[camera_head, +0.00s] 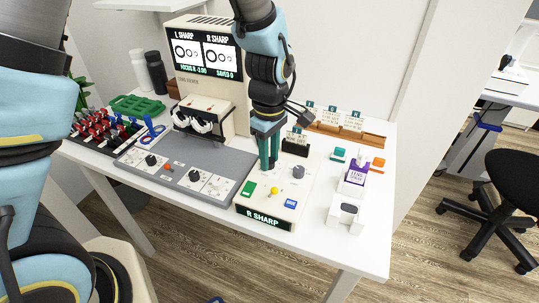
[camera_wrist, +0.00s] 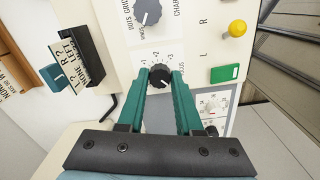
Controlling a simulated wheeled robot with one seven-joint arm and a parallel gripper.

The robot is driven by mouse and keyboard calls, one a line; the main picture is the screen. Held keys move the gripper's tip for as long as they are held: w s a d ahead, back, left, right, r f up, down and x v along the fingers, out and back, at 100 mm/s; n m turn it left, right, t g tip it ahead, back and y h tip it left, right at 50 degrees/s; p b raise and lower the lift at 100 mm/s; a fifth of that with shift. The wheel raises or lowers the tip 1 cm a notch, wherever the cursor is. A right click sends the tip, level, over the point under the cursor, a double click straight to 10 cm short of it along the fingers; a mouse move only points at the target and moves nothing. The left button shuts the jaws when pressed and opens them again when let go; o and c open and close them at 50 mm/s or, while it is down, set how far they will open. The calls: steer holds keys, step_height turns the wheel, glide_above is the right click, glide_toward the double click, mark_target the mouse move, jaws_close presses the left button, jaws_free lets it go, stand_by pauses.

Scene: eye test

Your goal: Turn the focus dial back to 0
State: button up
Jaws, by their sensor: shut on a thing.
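My gripper (camera_head: 268,165) reaches down onto the cream control box (camera_head: 243,206). In the wrist view, my gripper's green fingers (camera_wrist: 160,82) close on opposite sides of a small black dial (camera_wrist: 160,76) with +1, +2 and +3 printed beside it. I take it for the focus dial; its pointer is hard to read. In the head view the fingers hide it. The viewer screen (camera_head: 206,54) reads "L SHARP", "R SHARP", a focus R value that looks like -2.00, and "SAVED 0". The box's display (camera_head: 265,218) reads "R SHARP".
Near the dial are a larger grey knob (camera_head: 298,171), a yellow ball knob (camera_head: 274,190), a green button (camera_head: 249,188) and a blue button (camera_head: 290,203). A black card holder (camera_head: 295,148) stands behind the box. A grey panel with dials (camera_head: 180,163) lies at left.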

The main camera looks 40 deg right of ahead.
jaws_close()
steer(key=m, duration=0.6)
steer(key=shift+m, duration=0.3)
steer(key=m, duration=1)
steer(key=shift+p, duration=0.35)
steer(key=m, duration=0.3)
steer(key=shift+r+m+p, duration=0.1)
steer(key=shift+m+p, duration=0.2)
steer(key=m+p, duration=0.1)
steer(key=m, duration=0.5)
steer(key=shift+p, duration=0.3)
